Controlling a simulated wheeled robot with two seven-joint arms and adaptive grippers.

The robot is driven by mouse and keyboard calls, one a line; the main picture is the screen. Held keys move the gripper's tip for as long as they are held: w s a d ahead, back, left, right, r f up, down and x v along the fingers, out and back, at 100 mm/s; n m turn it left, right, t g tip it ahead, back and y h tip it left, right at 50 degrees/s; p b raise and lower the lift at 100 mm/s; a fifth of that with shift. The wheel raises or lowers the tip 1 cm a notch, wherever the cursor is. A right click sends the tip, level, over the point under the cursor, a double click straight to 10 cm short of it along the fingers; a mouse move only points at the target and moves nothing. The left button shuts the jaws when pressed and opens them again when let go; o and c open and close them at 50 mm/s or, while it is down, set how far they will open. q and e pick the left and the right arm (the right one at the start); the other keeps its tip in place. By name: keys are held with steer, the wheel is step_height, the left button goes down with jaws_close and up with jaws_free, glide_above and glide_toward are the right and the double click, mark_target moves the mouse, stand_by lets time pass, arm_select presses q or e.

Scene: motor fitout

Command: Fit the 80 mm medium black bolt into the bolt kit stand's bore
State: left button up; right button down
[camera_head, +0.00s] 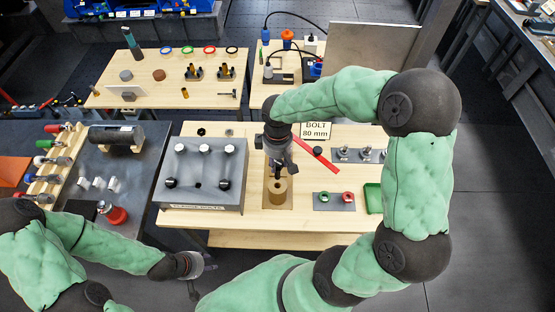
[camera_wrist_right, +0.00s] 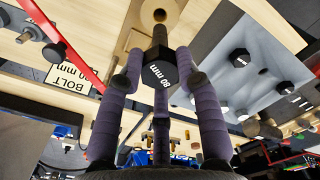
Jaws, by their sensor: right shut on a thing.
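My right gripper (camera_head: 280,165) points down over the wooden stand (camera_head: 278,190) on the front table. In the right wrist view, its purple fingers (camera_wrist_right: 157,82) are shut around the black bolt (camera_wrist_right: 159,62), whose hex head reads "80 mm". The bolt appears apart from the bore, but the exact gap is hard to judge. My left gripper (camera_head: 203,267) is low in front of the table, away from the stand; its finger state is unclear.
A grey block with several bolts (camera_head: 203,172) stands left of the stand. A green tray (camera_head: 373,198) sits at the right edge.

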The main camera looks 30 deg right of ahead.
steer(key=b, duration=0.3)
glide_above(278, 181)
steer(key=s+a, duration=0.1)
steer(key=shift+s+f, duration=0.15)
steer(key=shift+f, duration=2.2)
steer(key=shift+f+b, duration=3.8)
steer(key=shift+f, duration=0.7)
stand_by(0.6)
